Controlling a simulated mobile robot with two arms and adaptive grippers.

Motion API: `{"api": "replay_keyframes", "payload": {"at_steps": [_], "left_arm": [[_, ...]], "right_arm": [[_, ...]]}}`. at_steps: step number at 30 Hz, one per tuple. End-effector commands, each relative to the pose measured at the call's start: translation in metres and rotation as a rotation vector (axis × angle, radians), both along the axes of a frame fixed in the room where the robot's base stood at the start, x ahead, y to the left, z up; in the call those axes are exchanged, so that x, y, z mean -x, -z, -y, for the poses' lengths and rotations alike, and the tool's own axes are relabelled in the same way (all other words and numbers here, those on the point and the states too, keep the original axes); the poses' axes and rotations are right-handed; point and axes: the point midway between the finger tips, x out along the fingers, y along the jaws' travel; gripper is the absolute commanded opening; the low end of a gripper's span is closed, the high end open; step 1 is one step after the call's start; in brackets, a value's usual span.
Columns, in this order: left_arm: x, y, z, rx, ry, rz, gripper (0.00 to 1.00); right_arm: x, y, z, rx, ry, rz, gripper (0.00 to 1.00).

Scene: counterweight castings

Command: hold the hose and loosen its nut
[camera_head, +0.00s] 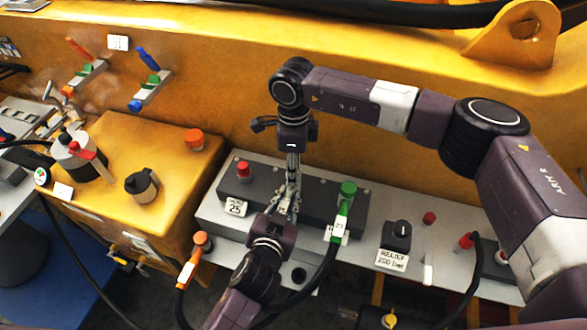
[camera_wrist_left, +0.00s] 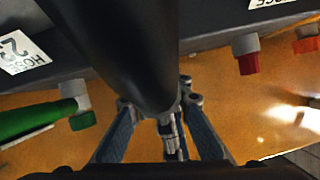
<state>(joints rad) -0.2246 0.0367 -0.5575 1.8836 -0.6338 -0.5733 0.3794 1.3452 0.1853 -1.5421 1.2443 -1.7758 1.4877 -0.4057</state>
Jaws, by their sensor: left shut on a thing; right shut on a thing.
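The black hose (camera_wrist_left: 125,45) crosses the left wrist view, large and close, and runs down to the fingers of my left gripper (camera_wrist_left: 165,130). In the head view my left gripper (camera_head: 280,212) is shut on the hose from the front, at the manifold block. My right gripper (camera_head: 293,186) comes down from above, pointing downward, and is shut at the hose's end, just above and behind the left fingers. The nut is hidden among the fingers; I cannot make out its shape or exactly how the right fingers sit on it.
A red-capped port (camera_head: 244,171) is left of the grippers, near a label "25" (camera_head: 236,208). A green-capped hose fitting (camera_head: 345,200) stands close on the right. An orange-tagged hose (camera_head: 190,262) is front left. A relief knob (camera_head: 397,235) is farther right.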

Motion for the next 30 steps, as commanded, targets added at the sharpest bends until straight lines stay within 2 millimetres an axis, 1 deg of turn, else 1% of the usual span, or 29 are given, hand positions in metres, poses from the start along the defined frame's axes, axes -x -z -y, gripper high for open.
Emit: {"api": "replay_keyframes", "payload": {"at_steps": [6,15,22,30], "left_arm": [[0.0001,0.0002,-0.0006,-0.002,-0.001,0.0,0.0],[0.0002,0.0003,-0.0006,-0.002,-0.001,0.0,0.0],[0.0002,0.0004,-0.0006,-0.002,-0.001,0.0,0.0],[0.0004,0.0004,-0.0006,-0.002,-0.001,-0.001,0.0]], "right_arm": [[-0.0021,-0.001,0.0014,0.002,-0.2,0.005,0.03],[-0.0021,-0.0009,0.0014,0.003,-0.437,0.004,0.03],[-0.0024,-0.0008,0.0018,0.004,-0.553,0.004,0.03],[-0.0029,-0.0009,0.0019,0.004,-0.611,0.006,0.03]]}}
